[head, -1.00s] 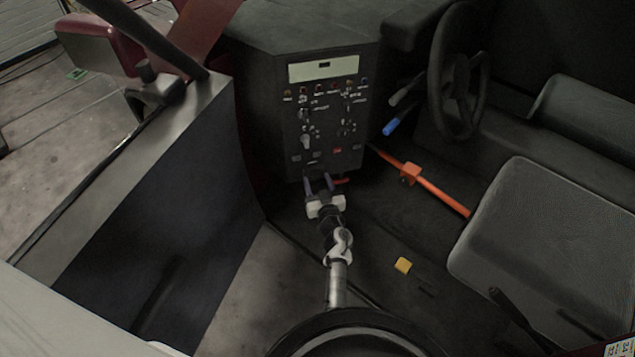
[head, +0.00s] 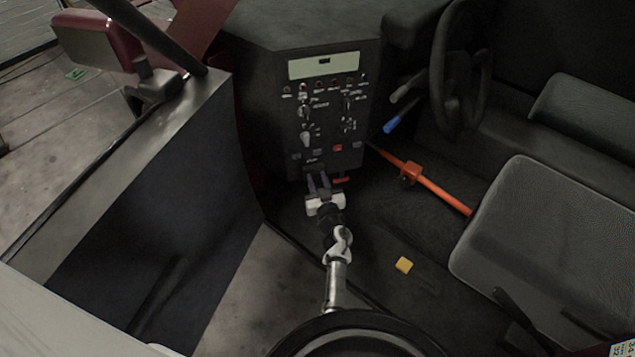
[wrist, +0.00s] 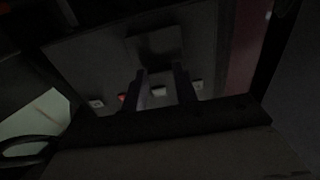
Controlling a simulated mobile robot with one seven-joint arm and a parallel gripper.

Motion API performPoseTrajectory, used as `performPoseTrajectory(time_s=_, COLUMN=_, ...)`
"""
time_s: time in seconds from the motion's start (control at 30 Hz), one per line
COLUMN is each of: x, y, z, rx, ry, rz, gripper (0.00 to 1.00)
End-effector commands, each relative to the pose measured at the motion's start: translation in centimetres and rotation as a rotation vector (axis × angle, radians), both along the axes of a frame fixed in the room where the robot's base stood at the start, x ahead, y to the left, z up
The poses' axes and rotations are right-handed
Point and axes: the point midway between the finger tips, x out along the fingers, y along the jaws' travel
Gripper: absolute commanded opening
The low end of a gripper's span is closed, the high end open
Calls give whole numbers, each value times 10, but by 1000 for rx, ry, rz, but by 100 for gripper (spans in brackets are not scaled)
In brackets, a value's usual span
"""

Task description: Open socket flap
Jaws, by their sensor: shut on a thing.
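The socket flap is a small dark piece low on the control panel (head: 322,110). In the wrist view the flap (wrist: 158,43) is a dark rounded square above the fingertips. My gripper (head: 318,178) is at the bottom of the panel, below the row of small buttons. In the wrist view my gripper (wrist: 162,70) has its two fingers against the flap's near edge, shut on it with a gap between them. The fingers hide part of that edge, and the dark view does not show clearly how far the flap is tilted.
An orange bar (head: 435,188) lies to the right of the panel, with a blue-tipped lever (head: 392,126) and a steering wheel (head: 460,75) above it. A grey seat (head: 555,235) is at the right.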

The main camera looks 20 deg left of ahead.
Motion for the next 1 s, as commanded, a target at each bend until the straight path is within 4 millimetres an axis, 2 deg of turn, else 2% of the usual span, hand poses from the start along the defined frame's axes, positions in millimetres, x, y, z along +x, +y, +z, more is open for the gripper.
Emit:
performPoseTrajectory(time_s=0.03, x=-1, y=0, z=-9, rx=12, ry=-15, rz=0, gripper=6)
performPoseTrajectory(time_s=0.07, x=-1, y=-1, z=-11, rx=17, ry=-24, rz=0, gripper=6)
performPoseTrajectory(time_s=1.0, x=-10, y=-7, z=-26, rx=201, ry=-288, rz=0, gripper=6)
